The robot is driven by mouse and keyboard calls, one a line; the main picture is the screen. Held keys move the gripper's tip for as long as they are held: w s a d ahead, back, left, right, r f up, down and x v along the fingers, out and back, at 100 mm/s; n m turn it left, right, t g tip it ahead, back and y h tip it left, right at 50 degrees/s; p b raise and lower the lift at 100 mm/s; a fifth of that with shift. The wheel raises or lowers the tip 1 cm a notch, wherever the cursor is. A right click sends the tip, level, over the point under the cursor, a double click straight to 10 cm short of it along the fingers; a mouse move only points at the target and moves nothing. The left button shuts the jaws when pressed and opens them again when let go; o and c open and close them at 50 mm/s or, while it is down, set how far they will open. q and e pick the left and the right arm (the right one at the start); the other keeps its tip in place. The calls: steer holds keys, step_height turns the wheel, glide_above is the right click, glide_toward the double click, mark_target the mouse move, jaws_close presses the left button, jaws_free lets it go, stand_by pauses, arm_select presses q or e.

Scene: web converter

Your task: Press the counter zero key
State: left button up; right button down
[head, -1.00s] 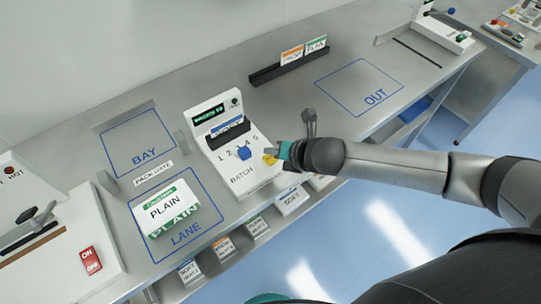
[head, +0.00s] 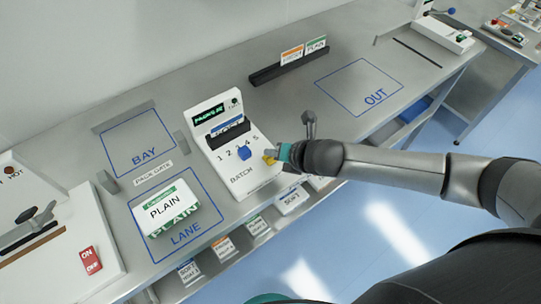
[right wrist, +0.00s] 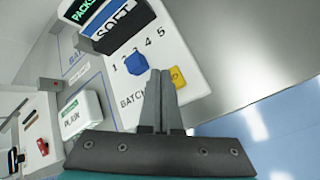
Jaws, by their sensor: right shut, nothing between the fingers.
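The white counter box (head: 237,178) stands on the bench with a green-lit PACKS display (head: 208,114), a blue knob (head: 244,153) among numbers 1 to 5 and the word BATCH. A small dark round button (head: 234,103) sits right of the display; its label is too small to read. A yellow key (right wrist: 178,77) is at the box's right front corner. My right gripper (head: 276,154) is shut and empty, its tips beside the yellow key; I cannot tell whether they touch. In the right wrist view the shut fingers (right wrist: 158,95) point at the box's front. My left gripper is not in view.
A PLAIN pack (head: 165,208) lies in the LANE outline, left of the box. BAY (head: 143,157) and OUT (head: 376,97) outlines are bare. A dark rack (head: 285,68) with cards stands behind. A machine with a red ON/OFF switch (head: 90,260) is at left.

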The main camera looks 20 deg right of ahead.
mark_target(272, 161)
steer(key=shift+f+b, duration=0.45)
steer(key=shift+f, duration=0.5)
stand_by(0.8)
steer(key=shift+r, duration=0.1)
stand_by(0.3)
steer(key=shift+r+p, duration=1.15)
steer(key=shift+p, duration=0.25)
steer(key=shift+r, duration=0.1)
step_height(272, 161, up, 5)
steer(key=p, duration=0.5)
steer(key=shift+p, duration=0.35)
steer(key=shift+a, duration=0.1)
